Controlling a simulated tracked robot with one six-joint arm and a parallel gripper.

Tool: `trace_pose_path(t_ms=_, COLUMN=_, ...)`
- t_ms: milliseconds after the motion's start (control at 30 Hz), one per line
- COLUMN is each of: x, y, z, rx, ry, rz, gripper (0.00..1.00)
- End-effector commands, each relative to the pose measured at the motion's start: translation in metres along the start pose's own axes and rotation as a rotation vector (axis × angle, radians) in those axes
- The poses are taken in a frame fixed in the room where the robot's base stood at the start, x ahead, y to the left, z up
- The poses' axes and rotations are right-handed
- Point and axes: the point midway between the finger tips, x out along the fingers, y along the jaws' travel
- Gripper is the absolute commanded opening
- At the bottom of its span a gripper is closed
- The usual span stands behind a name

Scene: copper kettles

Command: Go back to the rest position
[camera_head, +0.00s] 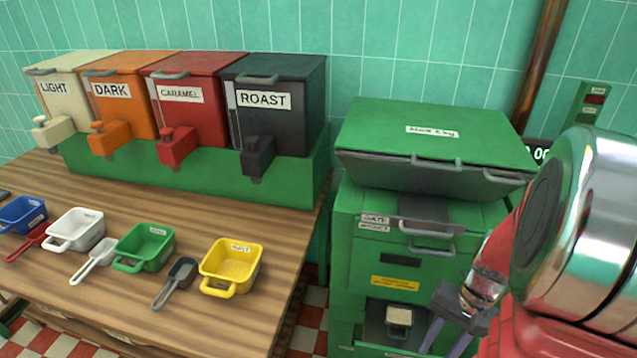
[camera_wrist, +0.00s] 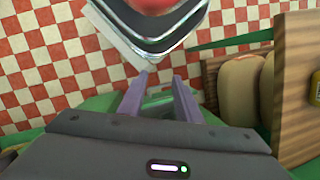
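My gripper (camera_head: 446,340) hangs at the lower right in the head view, in front of the green machine (camera_head: 352,240), pointing down. Its fingers are spread apart. In the wrist view the gripper (camera_wrist: 160,88) shows two purple-grey fingers with a gap between them and nothing held. The lower ends of the fingers are cut off by the bottom edge of the head view. My red and silver arm fills the right side of that view.
A wooden table (camera_head: 150,300) at left holds scoops and blue, white, green and yellow (camera_head: 232,262) bins. Four dispensers stand behind, including ROAST (camera_head: 285,95). The checkered floor (camera_wrist: 50,60) looks clear. Beige sacks (camera_wrist: 240,85) show beside a wooden surface (camera_wrist: 292,70).

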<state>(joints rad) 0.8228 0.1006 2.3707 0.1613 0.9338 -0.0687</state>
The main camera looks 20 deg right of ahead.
Motion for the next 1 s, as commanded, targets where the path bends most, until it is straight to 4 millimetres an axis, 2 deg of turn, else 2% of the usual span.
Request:
trace_pose_path(t_ms=567, x=-0.07, y=-0.076, z=0.038, rx=-0.331, ry=0.29, rz=0.114, gripper=0.31)
trace_pose_path(t_ms=1000, x=-0.115, y=-0.134, z=0.093, rx=-0.627, ry=0.505, rz=0.105, gripper=0.31)
